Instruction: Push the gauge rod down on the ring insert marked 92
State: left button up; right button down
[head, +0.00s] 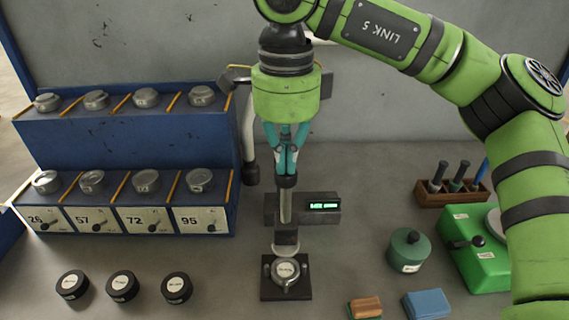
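My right gripper (286,181) points straight down near the middle of the head view. Its teal fingers are closed around the upper end of a slim metal gauge rod (285,206), which hangs upright. Below it, a ring insert (285,269) with a pale label sits in a dark square holder (268,293) on the table. The label's number is too small to read. A curved metal piece (285,241) stands at the back of the holder. The rod appears above and behind the insert, apart from it. I do not make out my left gripper.
A blue two-tier rack (140,189) at left holds several metal rings; lower labels read 26, 57, 72 and 95. Black pucks (122,285) lie in front. A display box (322,206) stands behind the holder. A green pot (408,252), blocks (427,304) and a green machine (478,262) are at right.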

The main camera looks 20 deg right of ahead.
jog(key=shift+f+b, duration=3.05)
jog(key=shift+f, duration=0.95)
jog(key=shift+r, duration=0.15)
jog(key=shift+r+p, duration=2.75)
jog(key=shift+r, duration=0.7)
